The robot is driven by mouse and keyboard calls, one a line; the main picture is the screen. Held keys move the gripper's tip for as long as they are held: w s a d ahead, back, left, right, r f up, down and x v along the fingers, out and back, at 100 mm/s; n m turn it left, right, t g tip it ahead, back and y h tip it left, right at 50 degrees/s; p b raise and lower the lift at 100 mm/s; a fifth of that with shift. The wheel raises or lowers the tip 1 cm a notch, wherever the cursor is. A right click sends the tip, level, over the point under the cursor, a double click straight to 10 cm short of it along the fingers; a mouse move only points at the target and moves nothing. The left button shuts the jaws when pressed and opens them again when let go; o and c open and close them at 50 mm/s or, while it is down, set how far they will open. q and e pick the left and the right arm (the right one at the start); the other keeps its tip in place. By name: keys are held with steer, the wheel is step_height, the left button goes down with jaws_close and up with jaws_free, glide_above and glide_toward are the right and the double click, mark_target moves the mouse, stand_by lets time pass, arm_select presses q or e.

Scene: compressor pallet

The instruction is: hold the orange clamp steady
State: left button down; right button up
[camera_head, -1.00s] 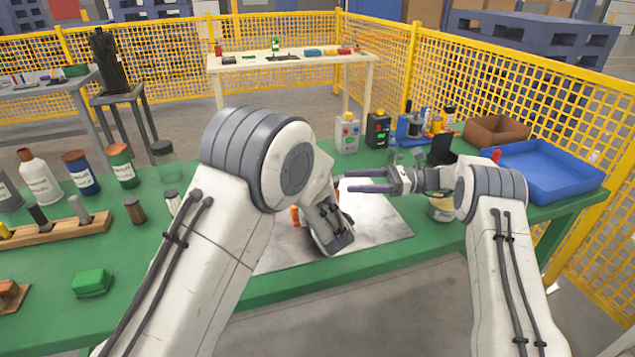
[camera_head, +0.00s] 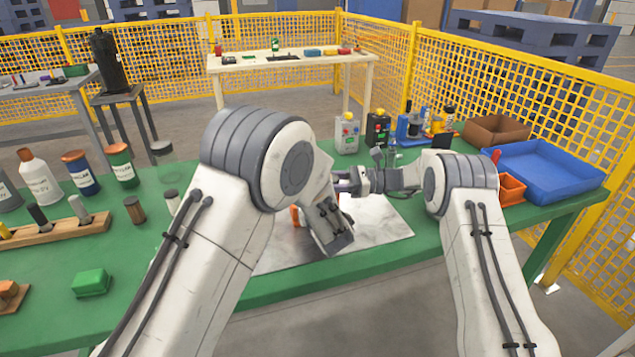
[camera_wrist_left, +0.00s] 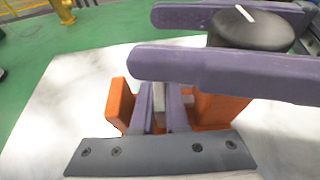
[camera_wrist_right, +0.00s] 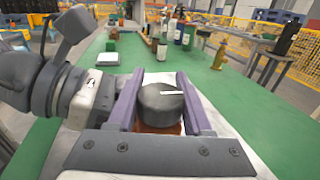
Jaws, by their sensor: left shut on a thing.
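The orange clamp (camera_wrist_left: 120,103) stands on a pale sheet, and a bit of it shows in the head view (camera_head: 295,215) beside my left arm. My left gripper (camera_wrist_left: 160,95) is shut on the clamp's middle, between its orange sides; the head view hides these fingers behind my arm. A round black knob (camera_wrist_left: 252,28) with a white mark sits above the clamp's right part; the right wrist view also shows it (camera_wrist_right: 161,105). My right gripper (camera_wrist_right: 158,90) is open, with one finger on each side of the knob. I cannot tell whether the fingers touch it.
The pale sheet (camera_head: 385,228) lies on the green table (camera_head: 230,292). A blue tray (camera_head: 545,172), a small orange bin (camera_head: 511,189) and a brown box (camera_head: 495,132) stand to the right. Several bottles and a green block (camera_head: 91,283) are to the left.

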jaws_close()
steer(key=shift+s+n+g+h, duration=0.15)
steer(key=shift+n+g+h, duration=0.15)
steer(key=shift+n+g, duration=1.1)
steer(key=shift+s+d+g, duration=0.1)
steer(key=shift+s+g, duration=0.1)
steer(key=shift+g, duration=0.7)
steer(key=o, duration=0.6)
jaws_free()
steer(key=shift+r, duration=0.1)
step_height(320, 180, up, 10)
